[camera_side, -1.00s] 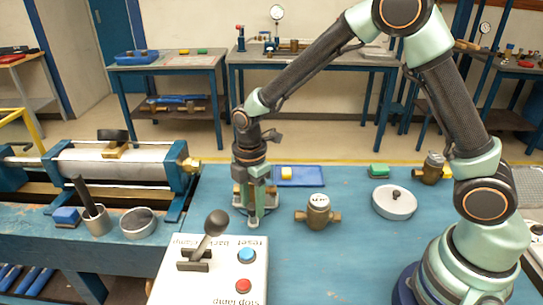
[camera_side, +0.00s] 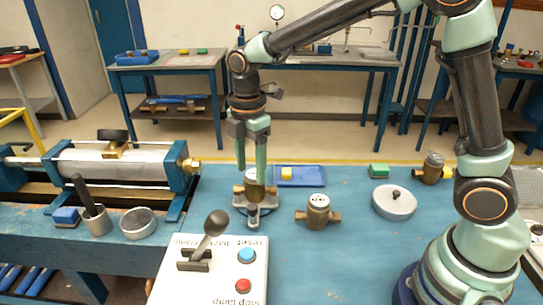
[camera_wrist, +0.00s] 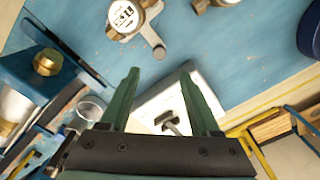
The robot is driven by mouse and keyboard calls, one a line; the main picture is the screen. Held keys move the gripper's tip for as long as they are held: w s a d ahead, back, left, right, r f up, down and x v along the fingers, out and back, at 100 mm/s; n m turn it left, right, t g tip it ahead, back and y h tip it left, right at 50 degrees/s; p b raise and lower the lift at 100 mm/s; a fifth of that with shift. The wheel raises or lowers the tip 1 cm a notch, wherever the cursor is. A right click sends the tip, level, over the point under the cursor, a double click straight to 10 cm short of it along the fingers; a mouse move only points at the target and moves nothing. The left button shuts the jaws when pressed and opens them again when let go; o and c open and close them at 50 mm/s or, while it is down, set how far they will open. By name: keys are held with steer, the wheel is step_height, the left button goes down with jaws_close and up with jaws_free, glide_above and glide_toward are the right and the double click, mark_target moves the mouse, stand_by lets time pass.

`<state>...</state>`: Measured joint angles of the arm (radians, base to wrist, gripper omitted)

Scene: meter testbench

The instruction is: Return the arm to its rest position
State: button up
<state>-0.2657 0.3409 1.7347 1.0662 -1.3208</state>
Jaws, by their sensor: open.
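My gripper (camera_side: 252,170) is open and empty, hanging fingers-down in the side view. Its fingertips are close to a brass meter on a stand (camera_side: 252,190) at the bench's left part; the fingers partly cover the meter, and I cannot tell whether they touch it. In the wrist view the open fingers (camera_wrist: 160,74) have nothing between them, and a white-faced meter (camera_wrist: 124,17) shows beyond them near the top edge.
A second brass meter (camera_side: 318,211) stands to the right, with a round grey lidded dish (camera_side: 394,202) beyond. A control box (camera_side: 200,275) with a lever is in front. A steel cylinder clamp (camera_side: 120,170) lies left.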

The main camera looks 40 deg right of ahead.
steer(key=shift+r, duration=1)
steer(key=shift+d, duration=0.1)
steer(key=s+d+r+m+t, duration=0.5)
steer(key=s+d+m, duration=0.6)
steer(key=m, duration=0.7)
step_height(320, 180, up, 2)
steer(key=shift+s+t, duration=0.3)
steer(key=shift+s, duration=0.45)
